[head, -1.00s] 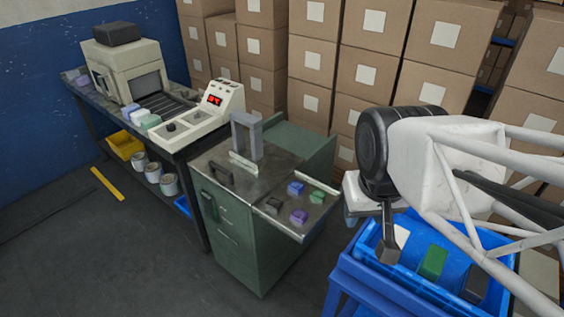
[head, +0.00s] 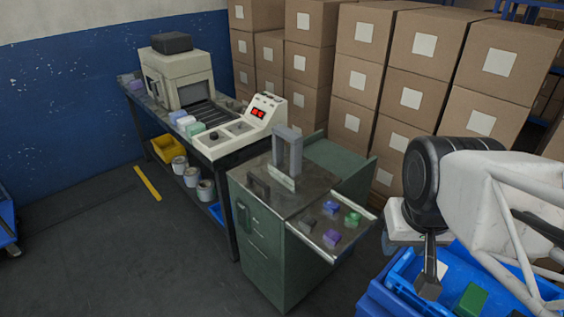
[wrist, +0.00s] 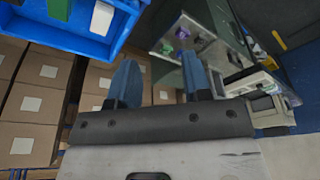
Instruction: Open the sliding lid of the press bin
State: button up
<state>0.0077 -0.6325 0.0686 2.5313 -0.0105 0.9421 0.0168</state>
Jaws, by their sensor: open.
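The press bin appears to be the green cabinet (head: 262,243) in the middle of the head view. Its grey metal top carries a dark bar handle (head: 258,186) and an upright grey frame (head: 287,150). I see no opening in the top; which panel is the sliding lid is not clear. My gripper (wrist: 159,60) is open and empty, with two blue fingers apart in the wrist view. In the head view my arm is at the right, near the blue crate and apart from the cabinet. The fingertips are hard to make out there.
A metal shelf (head: 333,255) on the cabinet's right side holds several coloured blocks. A blue crate (head: 405,272) with blocks stands at the lower right, close to my arm. A bench with a machine (head: 185,78) is at the left. Stacked cartons (head: 370,70) line the back. The front floor is clear.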

jog(key=w+a+r+n, duration=0.1)
jog(key=w+a, duration=0.1)
jog(key=w, duration=0.6)
jog(key=w+a+r+n, duration=0.1)
jog(key=w+a, duration=0.1)
jog(key=w, duration=0.5)
jog(key=n+g, duration=0.3)
jog(key=n, duration=0.4)
send_over(258, 179)
jog(key=f, duration=2.3)
jog(key=shift+s+d, duration=0.25)
jog(key=shift+s, duration=0.05)
jog(key=shift+w+a+f, duration=0.3)
jog(key=shift+a+f, duration=0.05)
jog(key=shift+f, duration=0.15)
jog(key=shift+f, duration=3.7)
jog(key=shift+c, duration=0.3)
